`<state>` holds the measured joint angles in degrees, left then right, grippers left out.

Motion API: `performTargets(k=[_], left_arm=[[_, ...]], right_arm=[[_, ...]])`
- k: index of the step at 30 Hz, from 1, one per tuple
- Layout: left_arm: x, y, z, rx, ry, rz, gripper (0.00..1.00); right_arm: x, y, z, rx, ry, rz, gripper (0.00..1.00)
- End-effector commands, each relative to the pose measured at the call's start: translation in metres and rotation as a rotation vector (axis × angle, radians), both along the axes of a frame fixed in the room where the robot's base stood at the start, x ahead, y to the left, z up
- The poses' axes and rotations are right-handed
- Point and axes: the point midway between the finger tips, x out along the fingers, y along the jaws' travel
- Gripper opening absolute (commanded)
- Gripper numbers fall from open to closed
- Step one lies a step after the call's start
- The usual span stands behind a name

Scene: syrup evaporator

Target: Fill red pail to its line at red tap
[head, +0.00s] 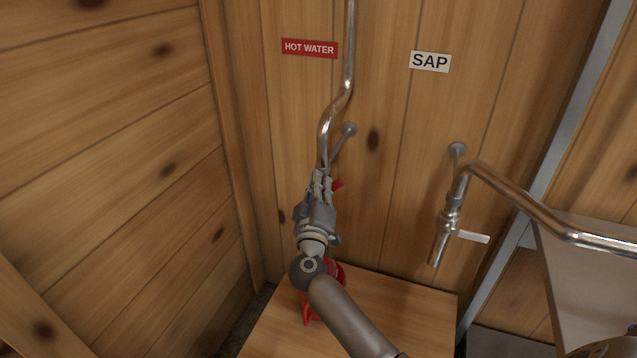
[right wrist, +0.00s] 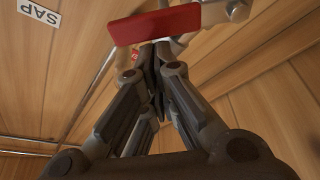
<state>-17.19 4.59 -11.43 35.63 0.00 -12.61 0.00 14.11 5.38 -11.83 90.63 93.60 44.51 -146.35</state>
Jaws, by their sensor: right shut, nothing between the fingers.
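In the right wrist view the red handle (right wrist: 155,24) lies across the top, close by the fingertips (right wrist: 158,58). The fingers are shut with nothing between them; I cannot tell whether they touch the handle. The red pail (head: 342,273) is on the wooden stand below, largely hidden by my right arm. Its water level and line are hidden. My left gripper is not in view.
The HOT WATER sign (head: 310,48) and SAP sign (head: 430,61) are on the plank wall. A second tap with a pale handle (head: 472,237) hangs to the right. The wooden stand (head: 415,300) is clear on its right side. A plank wall (head: 110,170) closes the left.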

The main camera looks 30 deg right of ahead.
Motion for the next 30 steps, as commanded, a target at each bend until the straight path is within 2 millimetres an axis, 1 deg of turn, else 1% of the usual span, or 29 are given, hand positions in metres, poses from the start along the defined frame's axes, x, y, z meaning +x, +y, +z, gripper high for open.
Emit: performTargets(k=[23,30], left_arm=[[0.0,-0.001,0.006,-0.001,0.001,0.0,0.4],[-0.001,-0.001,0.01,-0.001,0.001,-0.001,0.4]], right_arm=[[-0.006,-0.005,-0.003,0.073,-0.08,0.0,0.0],[-0.011,-0.01,-0.006,0.144,-0.157,-0.001,0.0]])
